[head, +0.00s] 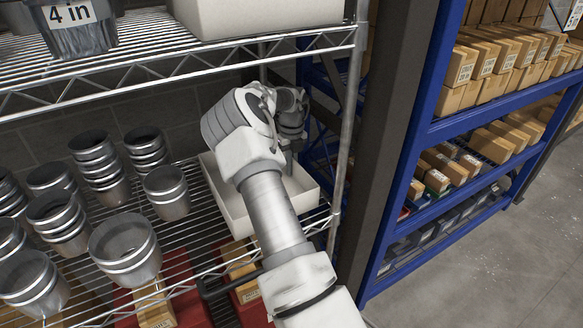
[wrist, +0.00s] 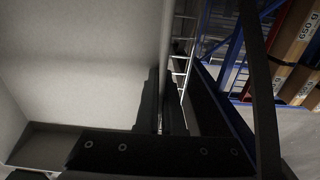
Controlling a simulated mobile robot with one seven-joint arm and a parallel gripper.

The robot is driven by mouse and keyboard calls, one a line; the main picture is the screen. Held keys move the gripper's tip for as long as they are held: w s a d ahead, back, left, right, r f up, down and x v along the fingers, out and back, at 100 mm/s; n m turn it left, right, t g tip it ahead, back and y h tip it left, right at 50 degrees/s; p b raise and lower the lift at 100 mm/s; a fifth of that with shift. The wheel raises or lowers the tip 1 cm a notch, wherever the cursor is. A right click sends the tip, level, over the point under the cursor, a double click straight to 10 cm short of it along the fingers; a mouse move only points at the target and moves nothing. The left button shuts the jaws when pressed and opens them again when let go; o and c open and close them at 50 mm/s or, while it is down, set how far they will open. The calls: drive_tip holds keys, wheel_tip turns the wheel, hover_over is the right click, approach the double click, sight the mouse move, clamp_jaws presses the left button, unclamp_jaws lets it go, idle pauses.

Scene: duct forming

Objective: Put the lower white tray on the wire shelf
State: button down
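The lower white tray (head: 222,196) is at the right end of the lower wire shelf (head: 205,238), partly hidden behind my arm. It looks level, but I cannot tell whether its base touches the shelf wires. My gripper (head: 289,165) points down at the tray's far right side. In the wrist view, the two dark fingers of my gripper (wrist: 161,118) are close together with the tray's thin wall between them. The pale inside of the tray (wrist: 75,65) fills the left of that view.
Several metal duct collars (head: 125,248) stand on the shelf left of the tray. Another white tray (head: 260,14) sits on the upper wire shelf (head: 150,60). A shelf post (head: 347,130) and a blue rack (head: 405,160) with boxes stand close on the right.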

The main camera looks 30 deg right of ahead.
drive_tip(key=c, duration=1)
unclamp_jaws()
drive_tip(key=shift+f, duration=0.1)
drive_tip(key=shift+c, duration=0.2)
wheel_tip(320, 180, up, 8)
drive_tip(key=shift+f+p, duration=0.1)
drive_tip(key=shift+p, duration=0.6)
drive_tip(key=shift+s, duration=0.1)
